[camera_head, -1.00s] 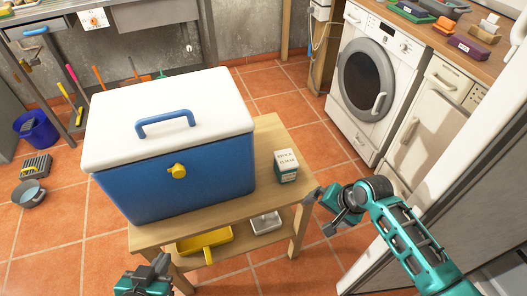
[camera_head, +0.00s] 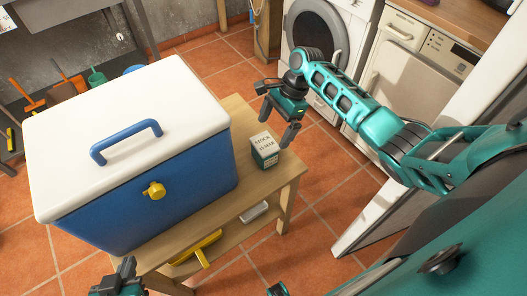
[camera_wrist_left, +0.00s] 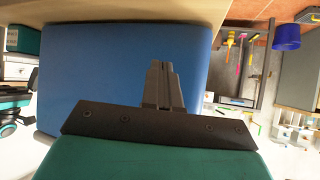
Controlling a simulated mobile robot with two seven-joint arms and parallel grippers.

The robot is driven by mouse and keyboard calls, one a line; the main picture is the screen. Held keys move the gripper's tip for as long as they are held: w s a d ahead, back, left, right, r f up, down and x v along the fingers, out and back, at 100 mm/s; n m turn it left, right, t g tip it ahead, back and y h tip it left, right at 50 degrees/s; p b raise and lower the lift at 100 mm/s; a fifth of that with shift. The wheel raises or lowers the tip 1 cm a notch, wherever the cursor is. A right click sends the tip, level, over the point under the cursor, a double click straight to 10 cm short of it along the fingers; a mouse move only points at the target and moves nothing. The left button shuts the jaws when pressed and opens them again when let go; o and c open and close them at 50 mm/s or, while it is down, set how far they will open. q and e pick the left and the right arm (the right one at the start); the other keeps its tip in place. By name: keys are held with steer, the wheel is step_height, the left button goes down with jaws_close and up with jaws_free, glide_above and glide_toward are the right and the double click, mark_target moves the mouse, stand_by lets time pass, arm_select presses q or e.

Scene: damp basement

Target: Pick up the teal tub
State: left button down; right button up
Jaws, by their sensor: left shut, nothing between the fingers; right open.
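The teal tub (camera_head: 265,155) is a small box with a white printed top and dark teal lower sides. It stands upright on the wooden table, right of the blue cooler, and seems to show at the upper left of the left wrist view (camera_wrist_left: 22,40). My right gripper (camera_head: 277,126) is open and empty, its fingers hanging close above and beside the tub's right side; I cannot tell if they touch it. My left gripper (camera_head: 126,268) is shut and empty at the bottom left, in front of the cooler; its closed fingers (camera_wrist_left: 163,85) show in the left wrist view.
The large blue cooler (camera_head: 160,208) with white lid and yellow knob fills the left of the wooden table (camera_head: 228,232). A yellow item (camera_head: 197,250) and a white tray (camera_head: 254,212) sit on the shelf below. A washing machine (camera_head: 330,45) stands behind.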

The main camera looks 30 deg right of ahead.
mark_target(265, 142)
steer(key=x, duration=0.3)
steer(key=shift+a+f+b, duration=0.1)
steer(key=shift+f+b, duration=0.05)
steer(key=shift+b, duration=0.15)
arm_select(q)
steer(key=shift+w+d+f+b, duration=0.3)
steer(key=shift+w+f+b, duration=0.2)
steer(key=shift+f+b, duration=0.25)
arm_select(e)
steer(key=x, duration=0.4)
steer(key=shift+s+a+f, duration=0.1)
steer(key=shift+a+f, duration=0.15)
steer(key=shift+a, duration=0.2)
arm_select(q)
steer(key=shift+d+r, duration=0.15)
steer(key=shift+r, duration=0.05)
arm_select(e)
steer(key=shift+a+f, duration=0.15)
steer(key=shift+f, duration=0.1)
arm_select(q)
steer(key=shift+r, duration=0.1)
arm_select(e)
steer(key=shift+r, duration=0.1)
steer(key=c, duration=1.1)
steer(key=shift+r, duration=0.1)
